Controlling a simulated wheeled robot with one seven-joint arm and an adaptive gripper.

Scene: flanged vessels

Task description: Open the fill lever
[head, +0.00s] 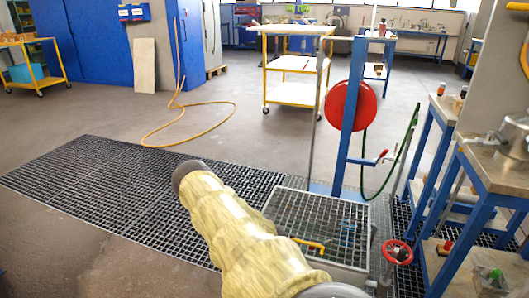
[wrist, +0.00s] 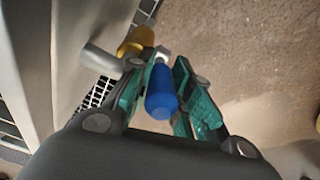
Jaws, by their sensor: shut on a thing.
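In the wrist view a blue lever grip (wrist: 161,92) lies between the teal fingers of my gripper (wrist: 170,78). My gripper is shut on this grip. A metal nut joins the grip to a fitting, with a yellow part (wrist: 136,40) just beyond and a grey metal pipe stub (wrist: 102,58) to its left. No label shows to confirm that this is the fill lever. In the head view my sleeved arm crosses the lower middle, and neither my gripper nor the blue grip can be seen.
A grey wall or vessel side stands close at left in the wrist view. The head view shows a yellow lever (head: 309,243) by a grated box, a red handwheel (head: 397,252), a blue post (head: 350,110) with a red reel (head: 351,105), and a blue-legged bench (head: 486,152) at right. Open floor lies left.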

